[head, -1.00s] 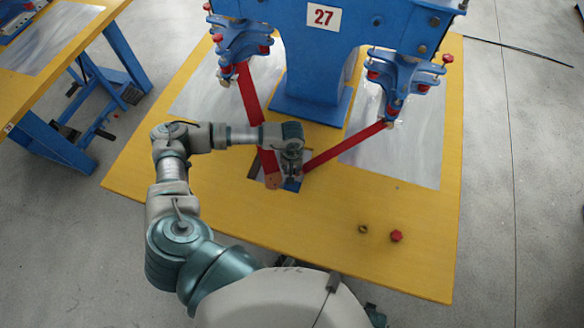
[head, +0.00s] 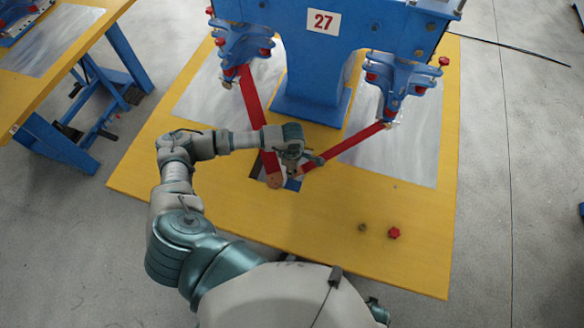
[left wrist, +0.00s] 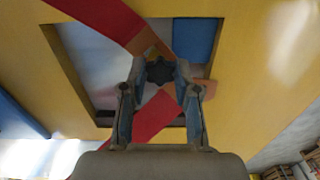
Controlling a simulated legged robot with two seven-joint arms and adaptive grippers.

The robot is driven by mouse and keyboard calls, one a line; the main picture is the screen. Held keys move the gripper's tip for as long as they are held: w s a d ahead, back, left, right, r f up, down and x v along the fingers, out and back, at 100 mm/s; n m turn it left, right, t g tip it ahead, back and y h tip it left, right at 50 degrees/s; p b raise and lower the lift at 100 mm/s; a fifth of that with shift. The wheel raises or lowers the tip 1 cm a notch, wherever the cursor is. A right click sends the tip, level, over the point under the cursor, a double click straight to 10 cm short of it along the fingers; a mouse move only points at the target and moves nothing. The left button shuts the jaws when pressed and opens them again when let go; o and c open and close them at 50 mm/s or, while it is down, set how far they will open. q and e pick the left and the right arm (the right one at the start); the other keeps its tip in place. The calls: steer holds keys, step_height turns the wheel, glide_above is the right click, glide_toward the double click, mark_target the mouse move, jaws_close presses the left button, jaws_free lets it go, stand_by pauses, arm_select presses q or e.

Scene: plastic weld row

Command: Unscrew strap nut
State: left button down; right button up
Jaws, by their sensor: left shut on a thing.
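The strap nut (left wrist: 159,71), a dark star-shaped knob, sits between the two fingers of my left gripper (left wrist: 159,80) in the left wrist view. The gripper is shut on it. In the head view my left gripper (head: 297,165) is over the square opening in the yellow table, where two red straps meet. The left red strap (head: 252,100) and the right red strap (head: 345,147) run down from the blue press. In the wrist view, a red strap (left wrist: 155,118) passes behind the fingers. In the head view the nut is hidden by my gripper. My right gripper is not in view.
A red knob (head: 395,233) and a small brass-coloured piece (head: 361,227) lie on the yellow table (head: 330,225) at front right. The blue press (head: 310,85), numbered 27, stands behind with two hanging brackets. Another yellow table (head: 60,60) is at far left.

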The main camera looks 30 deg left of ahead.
arm_select(q)
steer(key=shift+r+p, duration=1.35)
steer(key=shift+r, duration=0.95)
